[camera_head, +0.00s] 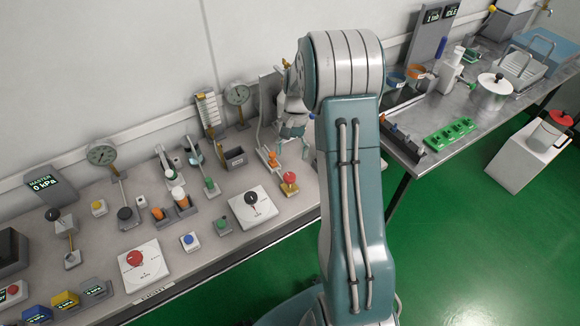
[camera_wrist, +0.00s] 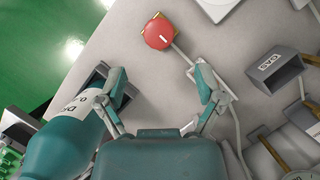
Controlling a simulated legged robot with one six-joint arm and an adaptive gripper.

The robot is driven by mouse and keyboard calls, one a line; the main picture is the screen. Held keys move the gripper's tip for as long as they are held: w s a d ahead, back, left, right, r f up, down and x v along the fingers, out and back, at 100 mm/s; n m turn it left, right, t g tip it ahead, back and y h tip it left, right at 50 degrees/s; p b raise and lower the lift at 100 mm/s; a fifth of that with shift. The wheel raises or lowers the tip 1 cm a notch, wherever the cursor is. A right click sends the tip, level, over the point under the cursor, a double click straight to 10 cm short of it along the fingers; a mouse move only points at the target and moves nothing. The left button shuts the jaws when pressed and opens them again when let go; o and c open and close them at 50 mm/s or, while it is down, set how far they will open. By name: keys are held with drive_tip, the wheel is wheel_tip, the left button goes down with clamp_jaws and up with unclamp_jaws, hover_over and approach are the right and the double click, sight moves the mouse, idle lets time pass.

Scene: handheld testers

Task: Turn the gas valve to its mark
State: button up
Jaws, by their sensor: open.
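The gas valve appears to be the round red knob with a short white line on its top and a brass-yellow square base. It stands on the grey bench, near the front edge, in the head view (camera_head: 290,178) and at the top middle of the wrist view (camera_wrist: 157,33). My gripper (camera_wrist: 162,82) is open and empty, its two fingers spread wide. In the wrist view the knob lies beyond the fingertips, apart from them. In the head view my gripper (camera_head: 293,140) hangs above and behind the knob. The target mark is not clear to see.
A teal bottle (camera_wrist: 62,140) with a white label lies close to the left finger in the wrist view. A pale plate (camera_wrist: 228,84) is by the right finger. A grey open bin (camera_head: 235,158) and a black-knobbed dial plate (camera_head: 265,207) stand left of the valve.

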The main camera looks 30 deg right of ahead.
drive_tip(key=shift+v, duration=2.7)
drive_tip(key=s+a+r+n+t+h, duration=0.1)
drive_tip(key=s+a+r+n+t, duration=0.1)
drive_tip(key=s+a+r, duration=0.4)
drive_tip(key=s+a+r+n+t+h, duration=0.15)
drive_tip(key=a+r, duration=0.25)
drive_tip(key=r, duration=0.4)
drive_tip(key=s+a+r+n+t, duration=0.1)
drive_tip(key=s+a+n+t, duration=0.1)
drive_tip(key=s, duration=0.5)
drive_tip(key=s+a+r+n+t, duration=0.1)
drive_tip(key=s+a+n+t, duration=0.2)
drive_tip(key=s, duration=0.5)
drive_tip(key=shift+s+a+r, duration=0.25)
drive_tip(key=shift+a+r, duration=0.1)
drive_tip(key=shift+a, duration=0.25)
drive_tip(key=shift+w+t+h, duration=0.1)
drive_tip(key=shift+t+h, duration=0.15)
